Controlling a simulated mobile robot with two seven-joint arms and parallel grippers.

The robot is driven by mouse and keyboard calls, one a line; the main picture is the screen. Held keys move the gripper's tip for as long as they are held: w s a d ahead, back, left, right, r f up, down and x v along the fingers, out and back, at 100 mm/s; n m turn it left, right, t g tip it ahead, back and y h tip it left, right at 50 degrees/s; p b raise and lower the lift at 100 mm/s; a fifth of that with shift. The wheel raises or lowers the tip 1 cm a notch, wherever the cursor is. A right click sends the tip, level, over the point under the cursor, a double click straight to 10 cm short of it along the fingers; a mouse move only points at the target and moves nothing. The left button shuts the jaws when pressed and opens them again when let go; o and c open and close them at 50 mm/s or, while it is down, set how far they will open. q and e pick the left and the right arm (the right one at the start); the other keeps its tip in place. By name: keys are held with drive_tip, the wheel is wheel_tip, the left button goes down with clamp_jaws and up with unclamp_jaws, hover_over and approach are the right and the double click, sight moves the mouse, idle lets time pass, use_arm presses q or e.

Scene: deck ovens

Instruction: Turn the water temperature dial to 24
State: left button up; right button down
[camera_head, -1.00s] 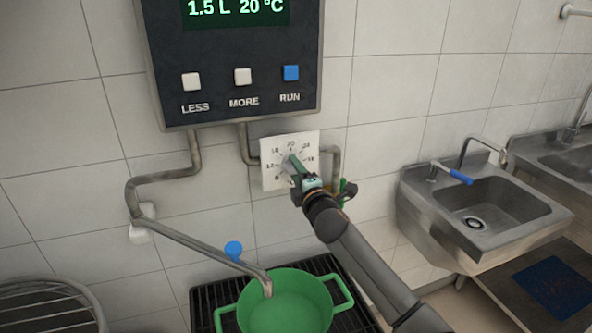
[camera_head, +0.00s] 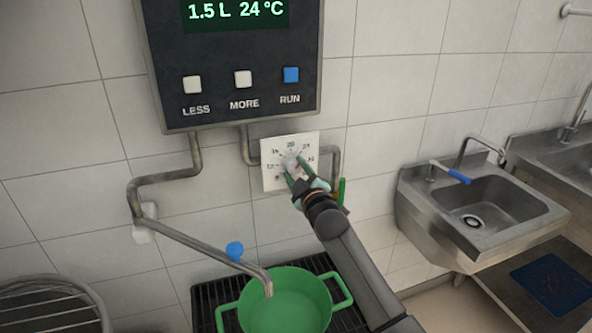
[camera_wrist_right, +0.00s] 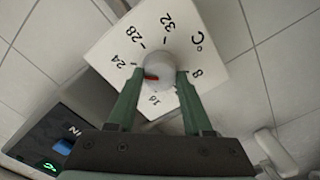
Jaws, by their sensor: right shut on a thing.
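The water temperature dial is a round grey knob (camera_wrist_right: 160,72) on a white square plate (camera_head: 270,182) marked with numbers, on the tiled wall. My right gripper (camera_head: 293,172) reaches it from below right in the head view. In the right wrist view my right gripper (camera_wrist_right: 156,80) has one finger on each side of the knob and is shut on it. A red mark on the knob points to the side where 24 is printed. The control panel display (camera_head: 237,12) reads 1.5 L and 24 °C. My left gripper is not in view.
The dark control panel (camera_head: 240,55) above has LESS, MORE and RUN buttons. A green pot (camera_head: 290,305) stands on a black grate under a metal spout (camera_head: 200,245). Sinks (camera_head: 480,215) are at right. Pipes flank the dial plate.

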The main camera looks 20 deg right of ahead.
drive_tip(key=shift+m, duration=0.4)
drive_tip(key=shift+c, duration=1.5)
unclamp_jaws()
drive_tip(key=s, duration=1.2)
drive_tip(key=shift+s+d, duration=0.2)
drive_tip(key=shift+s, duration=0.1)
